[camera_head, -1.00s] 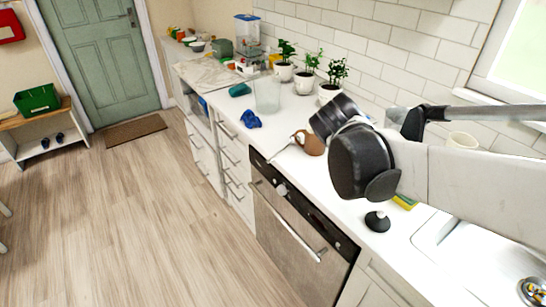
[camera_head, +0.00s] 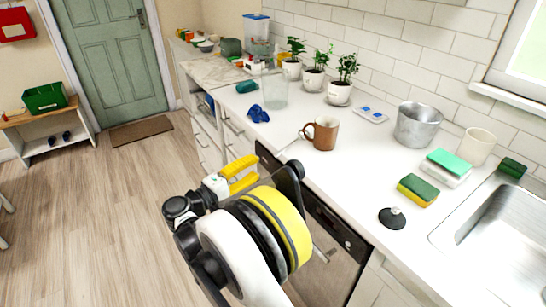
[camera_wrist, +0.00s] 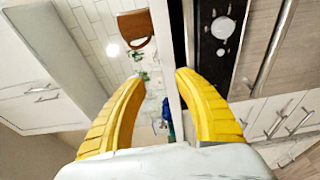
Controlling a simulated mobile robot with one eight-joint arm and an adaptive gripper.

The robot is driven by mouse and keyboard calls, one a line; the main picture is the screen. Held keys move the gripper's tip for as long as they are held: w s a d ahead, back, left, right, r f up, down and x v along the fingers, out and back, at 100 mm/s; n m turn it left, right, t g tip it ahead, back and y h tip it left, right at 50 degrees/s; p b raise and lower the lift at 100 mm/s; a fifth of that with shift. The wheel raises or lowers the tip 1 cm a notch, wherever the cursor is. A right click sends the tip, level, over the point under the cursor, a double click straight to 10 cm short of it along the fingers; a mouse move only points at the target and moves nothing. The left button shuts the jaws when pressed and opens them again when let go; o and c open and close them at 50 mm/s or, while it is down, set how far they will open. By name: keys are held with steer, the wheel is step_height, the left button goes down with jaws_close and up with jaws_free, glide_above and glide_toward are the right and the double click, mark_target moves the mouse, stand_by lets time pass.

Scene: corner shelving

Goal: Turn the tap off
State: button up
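No tap shows in either view now. The steel sink (camera_head: 505,250) is at the right edge of the head view, cut off by the frame. My gripper (camera_head: 250,171) is in the lower middle of the head view, in front of the counter and well left of the sink. Its yellow fingers point towards the far end of the counter. In the wrist view my gripper (camera_wrist: 158,75) is open, with a wide empty gap between the fingers.
The white counter (camera_head: 350,175) holds a brown mug (camera_head: 322,133), a metal pot (camera_head: 416,125), a sponge (camera_head: 417,190), a black stopper (camera_head: 392,218), a cream cup (camera_head: 477,146) and potted plants (camera_head: 340,85). An oven (camera_head: 330,270) is below.

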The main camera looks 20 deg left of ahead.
steer(key=x, duration=0.9)
jaws_close()
steer(key=shift+r, duration=0.15)
step_height(320, 180, up, 3)
steer(key=shift+f+p, duration=0.2)
steer(key=shift+p, duration=0.5)
steer(key=shift+f, duration=0.15)
